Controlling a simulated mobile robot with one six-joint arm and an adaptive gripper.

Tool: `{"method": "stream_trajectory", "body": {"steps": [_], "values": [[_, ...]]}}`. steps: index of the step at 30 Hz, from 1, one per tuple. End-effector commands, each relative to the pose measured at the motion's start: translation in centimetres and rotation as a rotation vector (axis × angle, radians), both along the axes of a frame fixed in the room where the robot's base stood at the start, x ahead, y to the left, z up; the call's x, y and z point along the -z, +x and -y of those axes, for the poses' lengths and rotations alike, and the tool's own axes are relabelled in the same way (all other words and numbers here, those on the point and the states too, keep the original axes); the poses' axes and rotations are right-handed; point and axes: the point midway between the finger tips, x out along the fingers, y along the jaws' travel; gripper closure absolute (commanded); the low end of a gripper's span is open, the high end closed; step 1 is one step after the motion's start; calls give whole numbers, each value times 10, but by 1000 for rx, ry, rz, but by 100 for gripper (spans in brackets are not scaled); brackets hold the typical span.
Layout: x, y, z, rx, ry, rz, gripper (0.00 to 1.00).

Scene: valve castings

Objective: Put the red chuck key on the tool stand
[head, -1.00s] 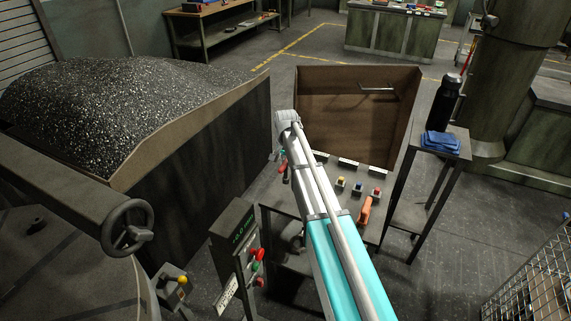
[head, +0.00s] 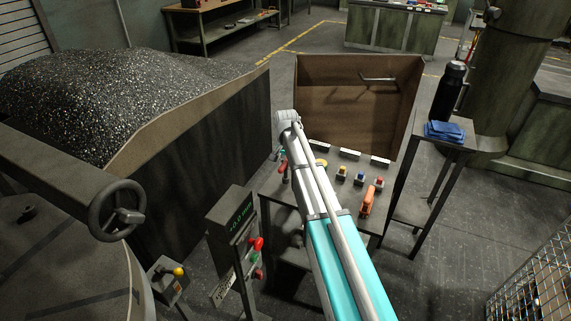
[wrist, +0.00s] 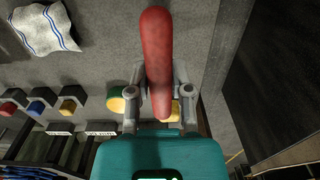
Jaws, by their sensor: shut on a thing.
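A red rod-like handle, the red chuck key (wrist: 157,50), lies between the two grey fingers of my gripper (wrist: 160,78) in the wrist view. The fingers are shut on it, and its long red end points up the picture. In the head view a red piece of it (head: 283,168) shows just left of my arm, over the bench's left side. My arm hides most of the gripper there. The grey bench (head: 345,210) with a brown back panel (head: 345,100) and a peg stands below and behind. I cannot tell which surface is the tool stand.
Yellow, blue and red blocks (head: 360,178) and an orange tool (head: 368,200) sit on the bench. A striped cloth (wrist: 45,30) lies there too. A small side table (head: 455,143) holds a black bottle (head: 449,88) and blue cloth. A heaped bin (head: 200,150) stands left.

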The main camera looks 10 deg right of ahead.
Motion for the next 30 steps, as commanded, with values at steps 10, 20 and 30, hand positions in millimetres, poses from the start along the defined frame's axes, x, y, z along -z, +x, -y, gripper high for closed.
{"method": "stream_trajectory", "body": {"steps": [10,20,30], "values": [[11,0,0,0,0,0,100],[10,0,0,0,0,0,66],[10,0,0,0,0,0,33]]}}
